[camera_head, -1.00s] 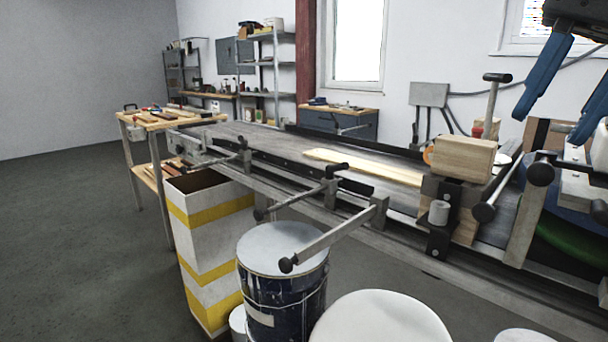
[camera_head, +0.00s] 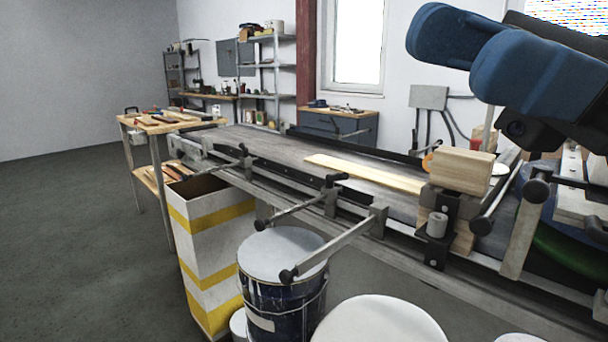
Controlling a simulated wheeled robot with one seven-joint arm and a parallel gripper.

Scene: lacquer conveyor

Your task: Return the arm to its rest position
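My gripper (camera_head: 452,52) is in the upper right, close to the camera, with its two blue fingers pointing left. One finger partly covers the other in this view. The fingertips are set apart and nothing shows between them, so it looks open and empty. My gripper is high up, in front of the wall and window, clear of the conveyor (camera_head: 270,144). The rest of my arm is mostly cut off by the right edge.
A pale board (camera_head: 368,173) lies on the conveyor. A wooden block (camera_head: 461,170) sits atop a black bracket at the right. Below are a blue paint drum (camera_head: 284,292), a white lid (camera_head: 380,322) and a yellow-striped bin (camera_head: 212,242). A wooden workbench (camera_head: 172,126) stands left. Open floor lies at far left.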

